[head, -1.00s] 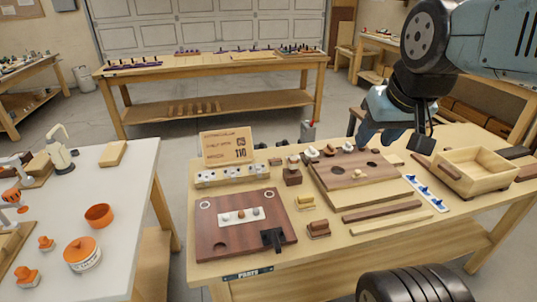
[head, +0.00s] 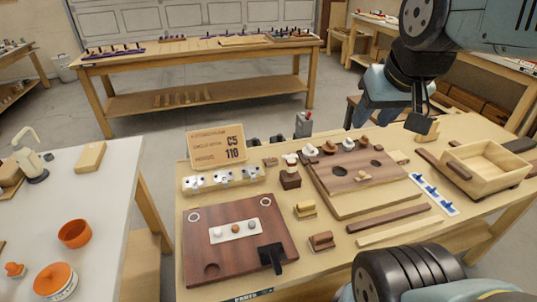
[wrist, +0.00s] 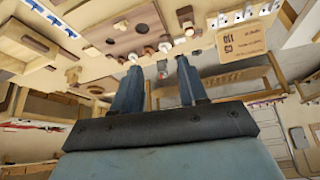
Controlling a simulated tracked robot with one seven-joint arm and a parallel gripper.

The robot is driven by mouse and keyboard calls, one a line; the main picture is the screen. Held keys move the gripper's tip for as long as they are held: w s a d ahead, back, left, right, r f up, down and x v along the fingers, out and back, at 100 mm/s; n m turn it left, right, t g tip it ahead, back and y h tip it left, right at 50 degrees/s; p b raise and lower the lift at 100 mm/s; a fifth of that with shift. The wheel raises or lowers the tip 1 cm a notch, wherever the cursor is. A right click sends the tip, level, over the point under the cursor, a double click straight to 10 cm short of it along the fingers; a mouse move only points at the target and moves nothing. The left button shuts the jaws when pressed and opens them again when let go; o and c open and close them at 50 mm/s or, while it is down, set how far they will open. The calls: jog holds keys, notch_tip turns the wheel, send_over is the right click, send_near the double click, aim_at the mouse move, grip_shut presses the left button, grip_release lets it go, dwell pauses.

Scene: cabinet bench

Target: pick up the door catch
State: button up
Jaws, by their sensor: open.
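My gripper (head: 390,112) is open and empty above the back right of the wooden bench. In the wrist view its two blue fingers (wrist: 158,62) stand apart, with bench items beyond them. I cannot tell for sure which small part is the door catch. Candidates are a yellow piece on a small block (head: 305,210), a brown piece on a block (head: 321,241) just in front of it, and a black piece (head: 271,257) on the dark red-brown board (head: 205,245). My gripper is well behind and right of them, touching none.
A wooden board with holes (head: 340,182) lies mid-bench, with several knobs at its back edge. An open wooden box (head: 490,165) and a blue-and-white strip (head: 434,193) are at right. A label card (head: 216,145) stands at the back left. A white table (head: 110,215) is left.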

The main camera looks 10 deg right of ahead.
jog(key=shift+o, duration=0.2)
jog(key=shift+d, duration=0.15)
jog(key=o, duration=0.3)
jog(key=shift+w+r, duration=0.1)
jog(key=shift+w, duration=0.25)
jog(key=o, duration=0.5)
jog(key=shift+g+h, duration=0.4)
jog(key=shift+g, duration=0.4)
jog(key=w+a, duration=0.1)
jog(key=w, duration=0.2)
jog(key=w+a, duration=0.1)
jog(key=w, duration=0.2)
jog(key=w+a, duration=0.1)
jog(key=w, duration=0.2)
jog(key=shift+w+f, duration=0.2)
jog(key=shift+f, duration=0.15)
jog(key=shift+c, duration=0.2)
jog(key=n+g, duration=0.2)
jog(key=g, duration=0.2)
send_over(271, 159)
notch_tip(271, 159, down, 22)
jog(key=shift+y, duration=0.4)
notch_tip(271, 159, down, 8)
jog(key=shift+w+d+f, duration=0.1)
jog(key=shift+w, duration=0.05)
jog(key=shift+f, duration=2.55)
